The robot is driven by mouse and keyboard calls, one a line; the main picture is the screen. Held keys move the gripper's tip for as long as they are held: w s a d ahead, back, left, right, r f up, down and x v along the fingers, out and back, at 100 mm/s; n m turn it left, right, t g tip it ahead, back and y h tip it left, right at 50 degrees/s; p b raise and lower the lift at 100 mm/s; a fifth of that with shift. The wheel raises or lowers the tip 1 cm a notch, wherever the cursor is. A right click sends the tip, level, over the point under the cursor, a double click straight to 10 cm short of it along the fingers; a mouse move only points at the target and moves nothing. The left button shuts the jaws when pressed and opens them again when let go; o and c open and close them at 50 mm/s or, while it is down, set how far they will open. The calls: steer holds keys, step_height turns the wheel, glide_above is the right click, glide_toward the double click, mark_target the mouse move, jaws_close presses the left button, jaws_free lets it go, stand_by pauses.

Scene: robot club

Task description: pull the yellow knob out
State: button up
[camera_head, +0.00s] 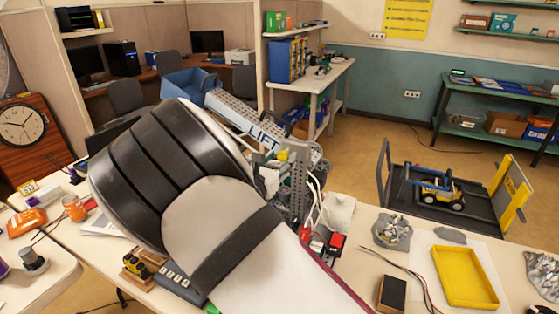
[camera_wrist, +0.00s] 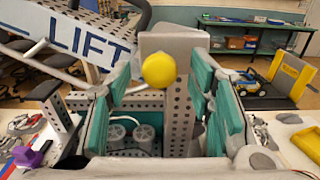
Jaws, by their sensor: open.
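The round yellow knob (camera_wrist: 159,70) shows at the middle of the wrist view, in front of a grey upright post (camera_wrist: 176,45) of the lift model. It also shows small in the head view (camera_head: 283,156), just beyond my arm. My gripper (camera_wrist: 160,88) is open, with teal-padded fingers to the left and right of the knob in the picture. A gap shows on each side and neither pad appears to touch it. How far the fingertips are from the knob in depth is hard to tell. In the head view my arm hides most of the gripper.
The lift's boom marked LIFT (camera_head: 255,132) slopes up left to a blue bucket (camera_head: 190,84). A perforated upright (camera_head: 298,185) and white cables stand close by. A yellow tray (camera_head: 465,276), a black box (camera_head: 392,293) and grey crumpled pieces lie on the table at right.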

steer(key=shift+s, duration=0.1)
steer(key=v, duration=1.1)
steer(key=shift+s+a, duration=0.15)
steer(key=shift+s, duration=0.25)
steer(key=s+d+r+m+g+h, duration=0.1)
steer(key=s+d+r+m+g, duration=0.2)
steer(key=d+m, duration=0.45)
steer(key=s+d+r+m+g+h, duration=0.1)
steer(key=s+d+r+m+g, duration=0.25)
steer(key=d, duration=0.65)
steer(key=s+d+r+m+g+h, duration=0.1)
steer(key=s+d+m+g, duration=0.1)
steer(key=d+m+g, duration=0.55)
steer(key=s+d+r+m+t+y, duration=0.1)
steer(key=s+d+r+m+y, duration=0.1)
steer(key=s+m, duration=0.4)
steer(key=s+d+r+m+t+y, duration=0.1)
steer(key=s+r+m+y, duration=0.4)
steer(key=s, duration=0.9)
steer(key=shift+s+d+r+m+t+y, duration=0.25)
steer(key=shift+d+m+y, duration=0.4)
steer(key=shift+m+y, duration=0.55)
